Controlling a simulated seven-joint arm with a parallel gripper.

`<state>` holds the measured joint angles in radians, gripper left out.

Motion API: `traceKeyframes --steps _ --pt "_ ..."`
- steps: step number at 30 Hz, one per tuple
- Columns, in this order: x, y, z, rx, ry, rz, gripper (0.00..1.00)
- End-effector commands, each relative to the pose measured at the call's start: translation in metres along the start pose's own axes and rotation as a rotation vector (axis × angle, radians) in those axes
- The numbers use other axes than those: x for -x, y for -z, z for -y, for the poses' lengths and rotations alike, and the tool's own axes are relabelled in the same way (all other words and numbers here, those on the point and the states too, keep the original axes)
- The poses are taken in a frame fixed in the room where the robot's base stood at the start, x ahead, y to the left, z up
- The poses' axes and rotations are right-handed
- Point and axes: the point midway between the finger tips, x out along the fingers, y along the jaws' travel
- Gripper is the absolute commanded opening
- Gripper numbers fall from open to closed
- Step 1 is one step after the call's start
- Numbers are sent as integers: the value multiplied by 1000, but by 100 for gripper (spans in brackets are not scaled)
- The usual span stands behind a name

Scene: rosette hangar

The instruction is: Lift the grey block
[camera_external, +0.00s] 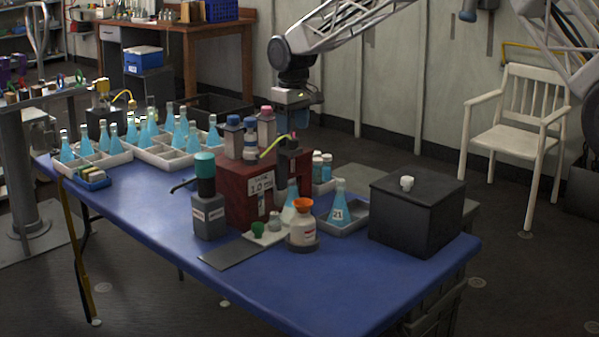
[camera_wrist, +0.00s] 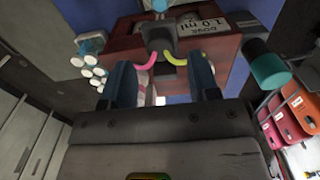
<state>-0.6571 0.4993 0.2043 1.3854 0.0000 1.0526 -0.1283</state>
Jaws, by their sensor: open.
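A small dark grey block (camera_external: 291,158) with a pink and a yellow tube end stands at the right side of the dark red box (camera_external: 243,194). In the wrist view the grey block (camera_wrist: 160,38) shows ahead of the fingers, against the red box (camera_wrist: 200,46), with the tube ends curving out on both sides. My gripper (camera_external: 292,116) is above and behind the red box, higher than the block. Its two blue-grey fingers (camera_wrist: 162,82) are wide apart with nothing held, one on each side of the block's line.
The blue table (camera_external: 160,212) carries trays of blue flasks at the left. A teal-capped grey bottle (camera_external: 208,214), an orange-topped jar (camera_external: 303,232) and bottles on the red box crowd the middle. A black box (camera_external: 416,218) stands at the right. The front right tabletop is clear.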

Motion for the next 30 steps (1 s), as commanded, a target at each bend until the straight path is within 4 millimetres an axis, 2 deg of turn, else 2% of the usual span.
traceKeyframes --steps 19,30 --pt "36 0 0 0 0 -1 55" --pt "42 0 0 0 0 0 55"
